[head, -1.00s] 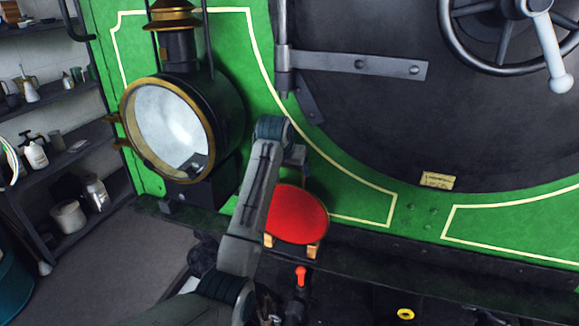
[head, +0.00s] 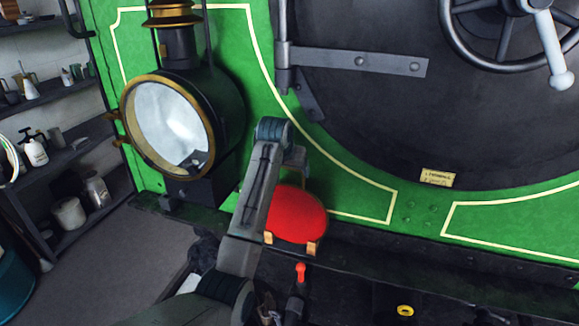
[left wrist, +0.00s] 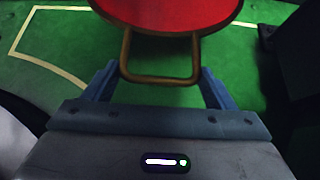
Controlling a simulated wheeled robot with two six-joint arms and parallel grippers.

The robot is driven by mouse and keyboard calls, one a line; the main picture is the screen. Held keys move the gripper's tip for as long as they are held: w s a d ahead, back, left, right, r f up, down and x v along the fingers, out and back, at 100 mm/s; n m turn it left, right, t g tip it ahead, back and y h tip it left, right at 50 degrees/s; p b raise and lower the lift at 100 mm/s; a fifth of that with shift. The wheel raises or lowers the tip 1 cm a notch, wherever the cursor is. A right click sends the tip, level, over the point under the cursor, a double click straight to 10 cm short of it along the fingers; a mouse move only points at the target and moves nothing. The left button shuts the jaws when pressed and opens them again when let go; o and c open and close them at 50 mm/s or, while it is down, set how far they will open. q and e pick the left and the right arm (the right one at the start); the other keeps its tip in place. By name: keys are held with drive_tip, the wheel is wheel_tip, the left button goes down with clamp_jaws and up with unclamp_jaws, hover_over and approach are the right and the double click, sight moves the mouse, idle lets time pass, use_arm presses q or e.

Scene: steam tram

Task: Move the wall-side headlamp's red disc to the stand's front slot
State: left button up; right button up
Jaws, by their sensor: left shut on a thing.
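The red disc (head: 297,214) is upright, with its red face toward the head camera and its lower edge at a stand. Only the stand's tan wooden ends (head: 311,248) show under it, so I cannot tell which slot it is in. My left gripper (left wrist: 158,72) is shut on the disc's brass handle (left wrist: 160,80), which lies between the fingers in the left wrist view. In the head view my forearm covers the disc's left edge. The wall-side headlamp (head: 170,130) shows a clear, whitish glass with no red disc over it. My right gripper is out of view.
The green front plate (head: 350,185) rises right behind the disc. A dark ledge (head: 400,255) runs below it. A red-topped lever (head: 300,272) stands just in front of the stand. Shelves with bottles and cans (head: 60,160) are at the left.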

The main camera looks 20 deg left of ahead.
use_arm(q)
drive_tip(key=shift+f, duration=0.75)
idle(1.2)
drive_tip(key=o, duration=1.6)
drive_tip(key=shift+s, duration=0.1)
wheel_tip(320, 180, up, 6)
idle(0.3)
